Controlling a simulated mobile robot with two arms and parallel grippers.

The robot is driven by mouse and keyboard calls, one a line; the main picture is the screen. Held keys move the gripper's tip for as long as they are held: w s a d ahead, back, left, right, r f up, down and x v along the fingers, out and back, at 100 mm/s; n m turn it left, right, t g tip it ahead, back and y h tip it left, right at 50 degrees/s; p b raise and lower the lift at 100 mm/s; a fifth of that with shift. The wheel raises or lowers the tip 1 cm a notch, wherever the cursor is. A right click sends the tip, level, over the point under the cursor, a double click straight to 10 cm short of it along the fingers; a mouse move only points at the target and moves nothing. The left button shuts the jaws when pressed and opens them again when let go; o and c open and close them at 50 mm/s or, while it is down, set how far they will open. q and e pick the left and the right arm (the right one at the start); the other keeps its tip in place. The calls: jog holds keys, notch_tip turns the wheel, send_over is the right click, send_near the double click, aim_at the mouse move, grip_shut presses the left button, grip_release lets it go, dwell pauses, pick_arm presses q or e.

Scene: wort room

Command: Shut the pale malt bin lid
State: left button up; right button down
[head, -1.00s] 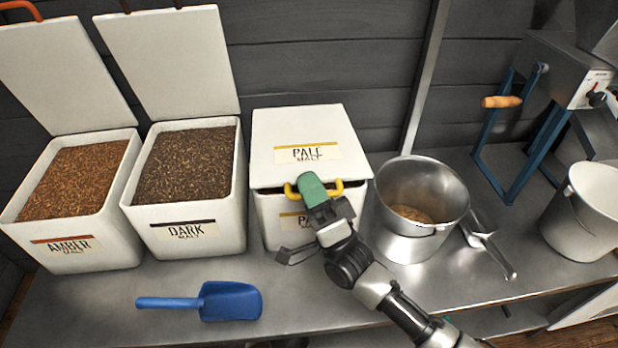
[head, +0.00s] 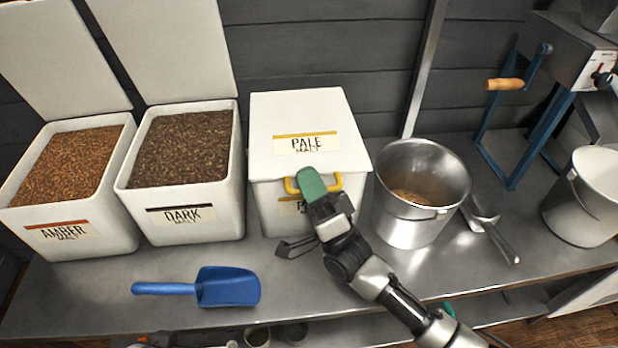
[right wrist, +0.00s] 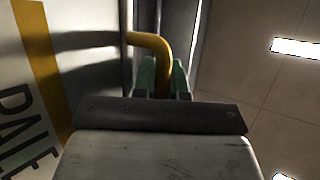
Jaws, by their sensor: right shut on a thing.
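The pale malt bin (head: 268,212) is white and stands on the steel bench, with its front label partly hidden by my gripper. Its white lid (head: 285,112), labelled PALE MALT, lies flat over the top, and I see no clear gap at the front edge. A yellow handle (head: 335,183) sits at the lid's front edge. My right gripper (head: 310,182), with green fingertips, is shut on this handle. The right wrist view shows the handle (right wrist: 152,42) between the green fingers (right wrist: 163,80). My left gripper is not in view.
The open amber (head: 75,235) and dark (head: 190,228) malt bins stand to the left, lids raised. A blue scoop (head: 228,288) lies in front. A steel pot (head: 415,228), a metal scoop (head: 490,228) and a grey bucket (head: 580,220) stand or lie to the right, below a mill (head: 565,60).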

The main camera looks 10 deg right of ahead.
jog(key=c, duration=1.5)
grip_release()
jog(key=shift+s+a+f, duration=0.15)
jog(key=shift+s+f, duration=0.05)
jog(key=shift+f, duration=0.15)
jog(key=shift+o, duration=0.3)
jog(key=shift+s+r, duration=0.1)
jog(key=shift+r, duration=0.1)
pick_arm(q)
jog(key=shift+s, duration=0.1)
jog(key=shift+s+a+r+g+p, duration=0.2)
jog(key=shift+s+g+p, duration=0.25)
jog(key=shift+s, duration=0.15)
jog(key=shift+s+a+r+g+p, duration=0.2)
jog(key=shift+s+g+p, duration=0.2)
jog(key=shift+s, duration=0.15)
pick_arm(e)
jog(key=s+d+f, duration=0.4)
jog(key=s+d, duration=0.5)
jog(key=s, duration=0.3)
jog(key=shift+d, duration=0.15)
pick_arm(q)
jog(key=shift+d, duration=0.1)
